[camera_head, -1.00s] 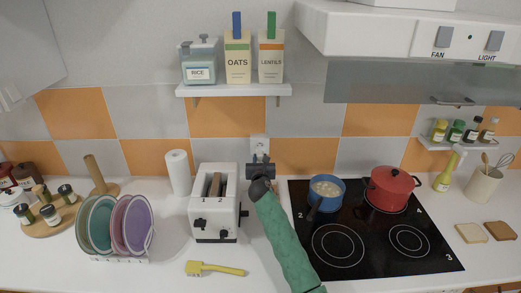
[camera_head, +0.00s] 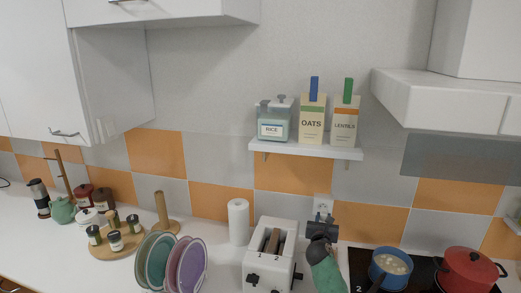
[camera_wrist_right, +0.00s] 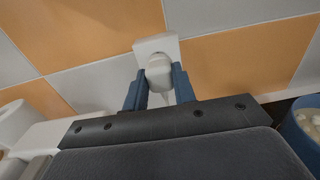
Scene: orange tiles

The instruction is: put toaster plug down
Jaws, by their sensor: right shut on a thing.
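The white toaster (camera_head: 270,262) stands on the counter with brown bread in its slots. My right gripper (camera_head: 323,218) is at the wall socket (camera_head: 323,203), just right of the toaster. In the right wrist view, its blue fingers (camera_wrist_right: 160,84) are shut on the white toaster plug (camera_wrist_right: 158,72). The plug is up against the white socket plate (camera_wrist_right: 156,44); I cannot tell whether its pins sit in the socket. Its cord is mostly hidden. My left gripper is not in view.
A blue pot (camera_head: 390,272) and a red pot (camera_head: 468,270) stand on the black hob to the right. A paper towel roll (camera_head: 238,222) and a plate rack stand left of the toaster. A shelf (camera_head: 305,149) with food containers hangs above the socket.

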